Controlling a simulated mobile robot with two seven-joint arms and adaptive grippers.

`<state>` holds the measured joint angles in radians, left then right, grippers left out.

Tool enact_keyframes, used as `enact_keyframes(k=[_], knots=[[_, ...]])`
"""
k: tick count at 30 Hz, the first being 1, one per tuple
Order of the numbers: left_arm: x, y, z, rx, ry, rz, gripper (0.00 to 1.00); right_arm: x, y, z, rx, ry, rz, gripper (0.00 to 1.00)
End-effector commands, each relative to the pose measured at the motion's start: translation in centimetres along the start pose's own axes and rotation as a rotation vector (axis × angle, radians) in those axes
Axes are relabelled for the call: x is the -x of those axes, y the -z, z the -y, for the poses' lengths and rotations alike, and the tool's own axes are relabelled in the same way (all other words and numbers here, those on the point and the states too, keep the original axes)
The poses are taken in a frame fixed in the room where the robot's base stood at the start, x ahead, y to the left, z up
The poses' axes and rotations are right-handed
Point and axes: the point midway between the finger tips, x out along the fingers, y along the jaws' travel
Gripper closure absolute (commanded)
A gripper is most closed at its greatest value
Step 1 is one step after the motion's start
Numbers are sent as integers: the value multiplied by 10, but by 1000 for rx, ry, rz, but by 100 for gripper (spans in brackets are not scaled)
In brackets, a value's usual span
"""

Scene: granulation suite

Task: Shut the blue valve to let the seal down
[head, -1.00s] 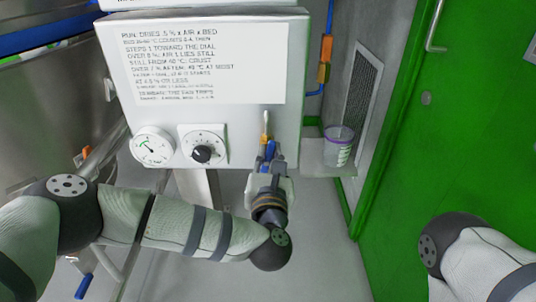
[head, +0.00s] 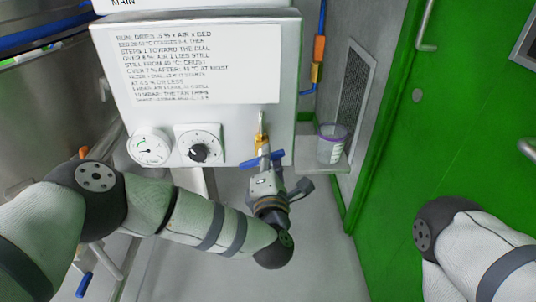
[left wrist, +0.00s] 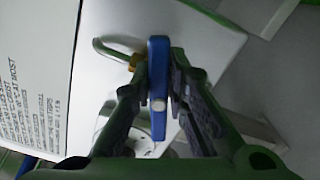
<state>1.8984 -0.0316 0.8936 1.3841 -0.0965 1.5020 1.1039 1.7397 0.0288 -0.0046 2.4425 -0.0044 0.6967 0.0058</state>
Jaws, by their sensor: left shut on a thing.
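The blue valve handle (head: 276,157) sits on a brass fitting (head: 261,140) under the front right of the white control box. In the head view the handle lies crosswise to the brass pipe. My left gripper (head: 266,172) is at the handle, below the fitting. In the left wrist view the blue handle (left wrist: 158,85) stands upright between the two fingers of my left gripper (left wrist: 160,90), which are closed on it. The left gripper partly hides the handle in the head view. My right arm shows at the right edge; its gripper is out of view.
The white box (head: 296,90) carries a printed notice (head: 195,65), a round gauge (head: 149,147) and a black knob (head: 198,153). A clear cup (head: 332,144) stands on a small shelf right of the valve. A green door (head: 440,130) fills the right side.

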Motion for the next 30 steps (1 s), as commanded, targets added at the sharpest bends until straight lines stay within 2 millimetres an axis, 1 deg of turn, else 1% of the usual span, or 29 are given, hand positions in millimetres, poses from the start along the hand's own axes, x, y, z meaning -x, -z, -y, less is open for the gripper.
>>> enact_keyframes(k=[1, 9, 15, 21, 30], knots=[[-2, 0, -5, -42, -13, -2, 100, 2, 0, 0, 0, 0, -3, 49], [-2, 0, -1, -248, -13, -3, 100, 6, 1, 0, 0, 0, -10, 49], [-2, 1, 0, -352, -15, -3, 100, 8, 1, 0, 0, 0, -13, 49], [-2, 1, 1, -410, -14, -3, 100, 9, 1, 0, 0, 1, -15, 49], [-2, 1, 1, -436, -15, -3, 100, 9, 1, 0, 0, 1, -16, 49]])
